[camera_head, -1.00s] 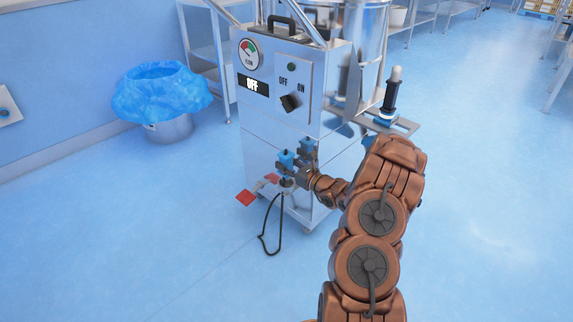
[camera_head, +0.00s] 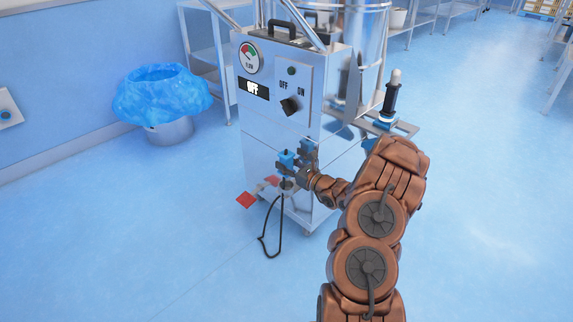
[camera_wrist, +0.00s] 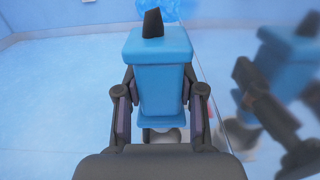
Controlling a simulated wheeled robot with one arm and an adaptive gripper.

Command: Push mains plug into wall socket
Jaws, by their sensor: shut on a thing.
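The blue mains plug (camera_wrist: 158,75) fills the middle of the wrist view, with a dark piece on its top. My gripper (camera_wrist: 160,108) is shut on it, one finger on each side. In the head view the plug (camera_head: 286,160) is held close to the front of the steel machine, and my gripper (camera_head: 300,171) reaches it from the right. A black cable (camera_head: 267,240) hangs in a loop below it.
The steel machine (camera_head: 262,140) on casters stands beside my gripper; its display reads OFF. A bin with a blue liner (camera_head: 160,95) stands between the machine and the wall. The floor at front left is clear.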

